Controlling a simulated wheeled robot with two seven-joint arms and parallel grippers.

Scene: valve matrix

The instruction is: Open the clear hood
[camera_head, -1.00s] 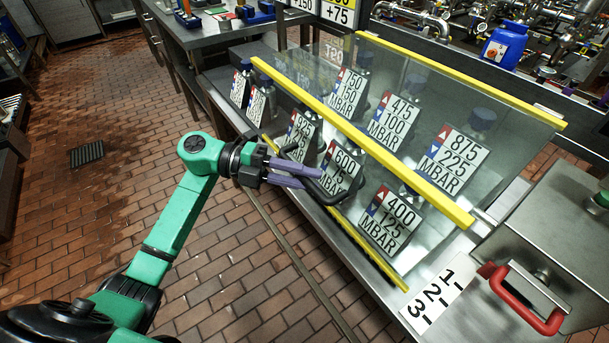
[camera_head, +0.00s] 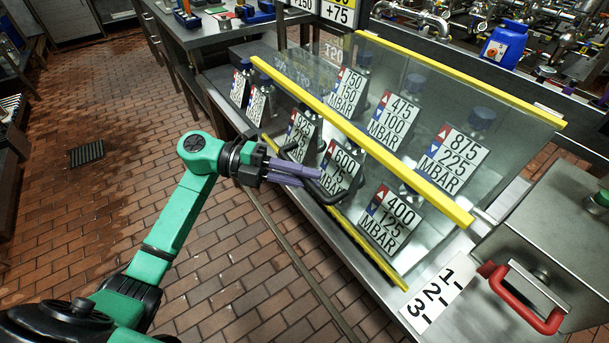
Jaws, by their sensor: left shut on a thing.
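The clear hood (camera_head: 425,95) is a transparent cover with yellow edge strips. It stands over several valves with number plates on the metal bench, and it looks closed. A black bar handle (camera_head: 335,197) sits at its front side, in front of the "600" plate. My left gripper (camera_head: 312,177), with purple fingers on a green arm, reaches in from the left and is shut on the black handle. The fingers cover part of the handle. My right gripper is not in view.
A grey metal box (camera_head: 545,225) with a red handle (camera_head: 525,305) stands at the right. A label strip with 1-2-3 (camera_head: 438,293) lies beside it. A workbench (camera_head: 215,35) with tools is at the back. Open brick floor (camera_head: 110,215) lies to the left.

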